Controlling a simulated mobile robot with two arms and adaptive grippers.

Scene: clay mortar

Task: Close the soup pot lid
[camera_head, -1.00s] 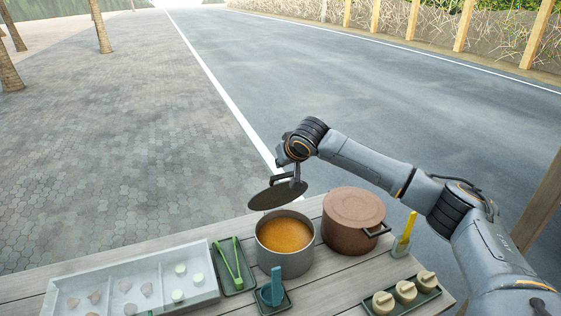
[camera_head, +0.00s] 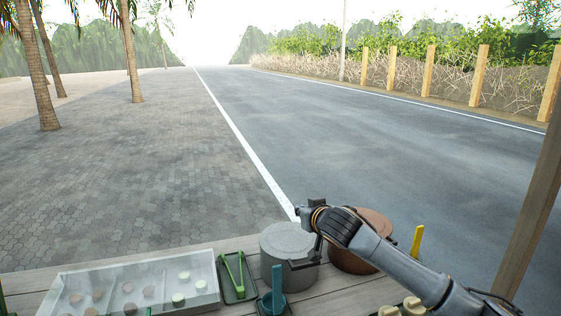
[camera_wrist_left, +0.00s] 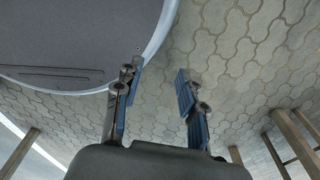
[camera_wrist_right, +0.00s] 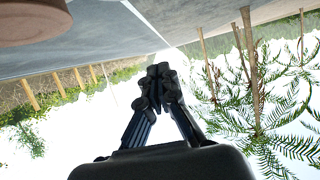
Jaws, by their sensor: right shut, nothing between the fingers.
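The grey soup pot (camera_head: 270,263) stands on the wooden table in the head view. Its round grey lid (camera_head: 284,239) lies flat over the opening, and no soup shows. My right gripper (camera_head: 303,262) is at the right side of the pot, partly hard to make out against it; I cannot tell whether it touches. In the right wrist view its fingers (camera_wrist_right: 159,86) are together and empty. My left gripper (camera_wrist_left: 158,78) is open and empty in the left wrist view, above the paving; it is not clearly seen in the head view.
A brown lidded pot (camera_head: 372,222) stands right of the soup pot, partly behind my right arm. A clear-covered tray (camera_head: 130,283), green tongs (camera_head: 236,275) and a teal cup (camera_head: 275,290) are nearer the front. Yellow-handled utensil (camera_head: 417,242) stands at right.

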